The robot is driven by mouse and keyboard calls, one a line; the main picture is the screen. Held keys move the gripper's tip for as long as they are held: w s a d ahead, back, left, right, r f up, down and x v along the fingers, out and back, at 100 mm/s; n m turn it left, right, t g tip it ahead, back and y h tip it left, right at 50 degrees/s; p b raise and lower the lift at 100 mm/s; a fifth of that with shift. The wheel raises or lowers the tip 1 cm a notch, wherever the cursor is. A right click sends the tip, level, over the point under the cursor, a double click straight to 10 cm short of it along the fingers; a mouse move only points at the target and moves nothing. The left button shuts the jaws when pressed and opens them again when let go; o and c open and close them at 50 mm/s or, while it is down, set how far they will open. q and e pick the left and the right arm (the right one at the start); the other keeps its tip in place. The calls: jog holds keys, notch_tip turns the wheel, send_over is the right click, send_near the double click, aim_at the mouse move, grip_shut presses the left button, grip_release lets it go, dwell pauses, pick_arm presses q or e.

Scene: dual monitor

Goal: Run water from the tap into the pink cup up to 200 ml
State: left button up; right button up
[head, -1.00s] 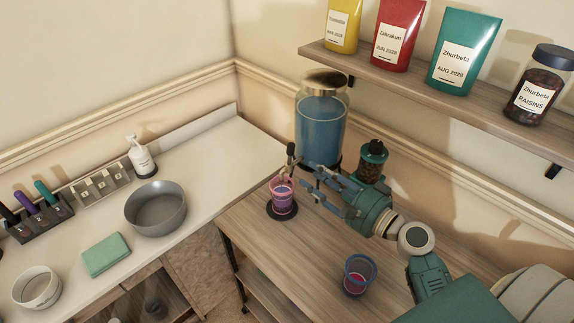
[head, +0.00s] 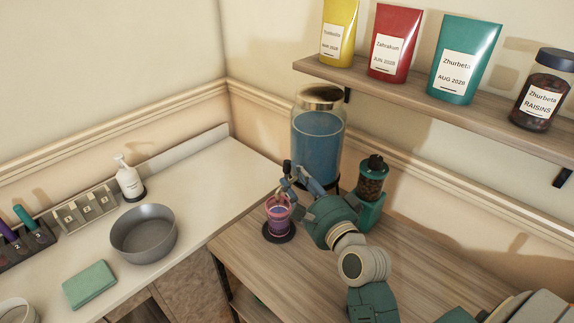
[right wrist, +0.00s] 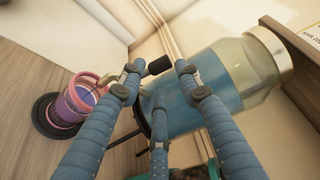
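The pink cup (head: 278,214) stands upright on a dark round coaster (head: 279,233) below the tap (head: 287,169) of the glass water dispenser (head: 317,145). The cup shows purple inside, and I cannot read its level. It also shows at the left in the right wrist view (right wrist: 80,104). My right gripper (head: 298,178) is at the tap. In the right wrist view its fingers are spread, with the tap's black end (right wrist: 159,65) between the tips; a gap shows beside it. I cannot make out running water. My left gripper is not in view.
A shelf (head: 430,108) with bags and a jar hangs above. A grey bowl (head: 143,234), soap bottle (head: 129,180) and green cloth (head: 90,285) lie on the left counter.

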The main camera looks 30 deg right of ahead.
aim_at(289, 169)
jog(key=w, duration=0.5)
jog(key=shift+w+d+f+p, duration=0.15)
jog(key=shift+w+p, duration=0.15)
jog(key=shift+w, duration=0.1)
